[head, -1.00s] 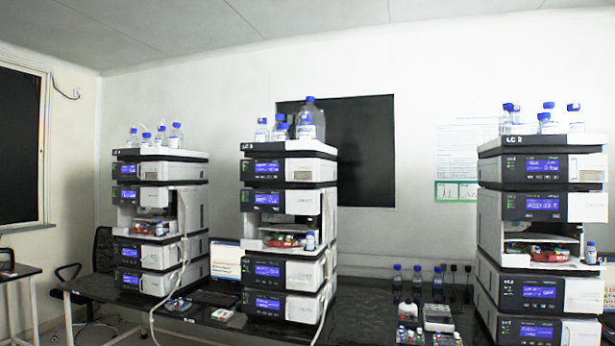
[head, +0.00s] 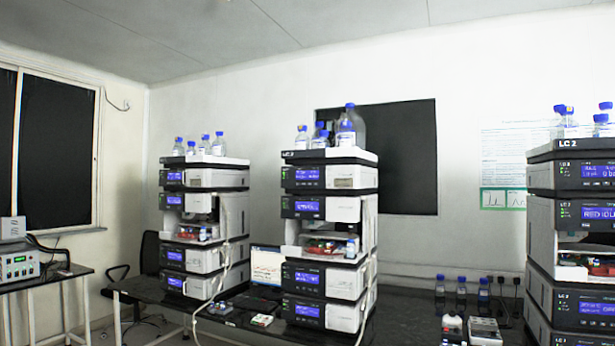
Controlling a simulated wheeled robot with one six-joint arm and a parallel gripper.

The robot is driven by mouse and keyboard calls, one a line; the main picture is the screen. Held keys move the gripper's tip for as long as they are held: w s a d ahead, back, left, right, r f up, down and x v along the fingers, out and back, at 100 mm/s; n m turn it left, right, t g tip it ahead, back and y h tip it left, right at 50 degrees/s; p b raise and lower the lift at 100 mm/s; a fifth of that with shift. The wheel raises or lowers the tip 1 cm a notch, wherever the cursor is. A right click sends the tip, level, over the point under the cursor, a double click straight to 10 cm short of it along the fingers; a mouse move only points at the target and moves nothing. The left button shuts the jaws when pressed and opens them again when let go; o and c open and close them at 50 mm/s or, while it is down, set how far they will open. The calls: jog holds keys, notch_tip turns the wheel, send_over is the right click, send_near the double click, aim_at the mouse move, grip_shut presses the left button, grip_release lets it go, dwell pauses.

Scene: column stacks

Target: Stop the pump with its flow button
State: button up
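Three column stacks of white and dark modules with lit blue displays are in view. The left stack (head: 203,180) and the middle stack (head: 330,208) stand on the dark bench, and the right stack (head: 540,240), labelled LC 2, is cut off by the right edge. One right-stack display (head: 598,213) seems to begin with "RED". Small green lights and marks sit beside the displays. I cannot tell which module is the pump, and no flow button can be made out at this size. My gripper is not in view.
Blue-capped bottles (head: 351,125) stand on the stacks. Pale tubing hangs in front of the left and middle ones. A laptop (head: 266,266) sits between them. Small bottles (head: 461,286) stand on the bench. A chair (head: 148,265) and a side table with an instrument (head: 20,262) are at left.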

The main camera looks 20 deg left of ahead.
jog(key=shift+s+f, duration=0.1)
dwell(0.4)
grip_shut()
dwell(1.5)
